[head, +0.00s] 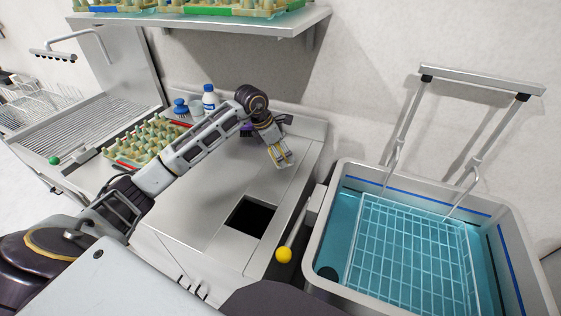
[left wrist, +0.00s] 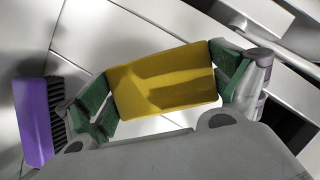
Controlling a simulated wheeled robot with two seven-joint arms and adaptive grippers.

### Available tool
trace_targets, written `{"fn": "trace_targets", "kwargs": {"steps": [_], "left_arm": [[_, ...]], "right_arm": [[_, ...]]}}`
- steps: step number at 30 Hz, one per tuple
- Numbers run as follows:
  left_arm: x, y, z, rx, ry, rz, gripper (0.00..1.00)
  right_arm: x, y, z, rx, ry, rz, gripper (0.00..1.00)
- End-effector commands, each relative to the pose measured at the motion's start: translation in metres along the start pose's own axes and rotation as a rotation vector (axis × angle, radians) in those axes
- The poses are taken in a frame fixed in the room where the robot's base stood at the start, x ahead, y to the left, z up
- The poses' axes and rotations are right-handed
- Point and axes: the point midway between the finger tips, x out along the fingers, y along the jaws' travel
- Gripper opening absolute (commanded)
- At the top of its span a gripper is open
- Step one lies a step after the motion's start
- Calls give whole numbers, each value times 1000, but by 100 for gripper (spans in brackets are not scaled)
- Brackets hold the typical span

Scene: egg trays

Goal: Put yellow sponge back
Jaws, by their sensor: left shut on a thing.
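The yellow sponge (left wrist: 163,82) is a flat block held between the green-padded fingers of my left gripper, filling the gap in the left wrist view. In the head view my left gripper (head: 281,157) points down over the back of the steel counter, close to the wall-side ledge. Little of the sponge can be made out there. Whether it touches the counter cannot be told. My right gripper is not in view.
A purple brush (left wrist: 34,122) lies beside the gripper. A white bottle (head: 209,98) and blue brush (head: 180,107) stand behind my arm, near an egg tray (head: 119,160). The counter has a square hole (head: 250,216). A water basin (head: 329,222) with a wire basket (head: 410,255) is at right.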

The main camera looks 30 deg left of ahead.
Motion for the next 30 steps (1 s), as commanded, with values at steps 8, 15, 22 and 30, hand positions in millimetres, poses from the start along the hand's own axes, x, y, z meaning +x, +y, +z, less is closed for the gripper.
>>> {"fn": "trace_targets", "kwargs": {"steps": [8,15,22,30], "left_arm": [[8,0,-3,-1,0,1,71],[9,0,-4,-1,1,0,71],[28,0,-12,-1,2,-2,71],[42,0,-18,0,0,1,71]], "right_arm": [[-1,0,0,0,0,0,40],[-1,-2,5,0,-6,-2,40],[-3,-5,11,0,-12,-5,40],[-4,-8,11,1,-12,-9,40]]}}
